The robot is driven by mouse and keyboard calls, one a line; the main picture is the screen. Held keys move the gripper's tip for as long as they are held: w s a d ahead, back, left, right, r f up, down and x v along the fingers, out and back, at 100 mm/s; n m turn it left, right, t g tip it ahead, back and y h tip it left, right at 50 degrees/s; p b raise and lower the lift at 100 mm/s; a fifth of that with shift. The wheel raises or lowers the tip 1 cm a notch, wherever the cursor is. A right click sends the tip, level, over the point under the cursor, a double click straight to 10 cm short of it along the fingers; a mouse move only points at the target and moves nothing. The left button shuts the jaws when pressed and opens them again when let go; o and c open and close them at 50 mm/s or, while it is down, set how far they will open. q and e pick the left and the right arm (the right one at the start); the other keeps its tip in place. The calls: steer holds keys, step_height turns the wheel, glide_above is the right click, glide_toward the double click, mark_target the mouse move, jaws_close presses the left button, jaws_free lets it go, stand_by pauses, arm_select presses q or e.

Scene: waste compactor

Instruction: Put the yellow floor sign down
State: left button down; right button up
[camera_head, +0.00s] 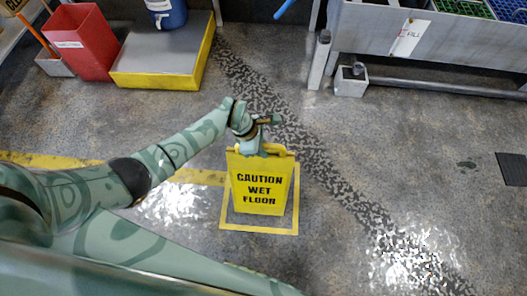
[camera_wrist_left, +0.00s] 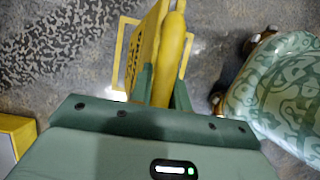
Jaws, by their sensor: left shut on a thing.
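The yellow floor sign (camera_head: 262,188), lettered "CAUTION WET FLOOR", appears upright with its lettered face toward me in the head view. My left gripper (camera_head: 265,150) is shut on its top edge from above. In the left wrist view the fingers of the left gripper (camera_wrist_left: 163,85) close around the yellow top of the sign (camera_wrist_left: 172,45). A yellow square outline (camera_head: 258,231) is marked on the floor, and the sign appears within it. I cannot tell whether the sign's feet touch the floor. My right gripper is not in view.
A red bin (camera_head: 82,45) and a yellow-edged platform (camera_head: 155,81) with a blue container (camera_head: 168,14) stand at the back left. A grey metal bench (camera_head: 450,45) runs along the back right. A dark floor grate (camera_head: 513,168) lies at the right. The floor around the sign is clear.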

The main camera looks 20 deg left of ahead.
arm_select(q)
step_height(320, 180, down, 3)
steer(key=shift+b, duration=0.85)
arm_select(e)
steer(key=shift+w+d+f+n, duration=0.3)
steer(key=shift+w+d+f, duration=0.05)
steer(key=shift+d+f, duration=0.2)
arm_select(q)
steer(key=c, duration=1.7)
jaws_free()
steer(key=shift+f, duration=0.15)
steer(key=shift+c, duration=0.2)
steer(key=o, duration=0.4)
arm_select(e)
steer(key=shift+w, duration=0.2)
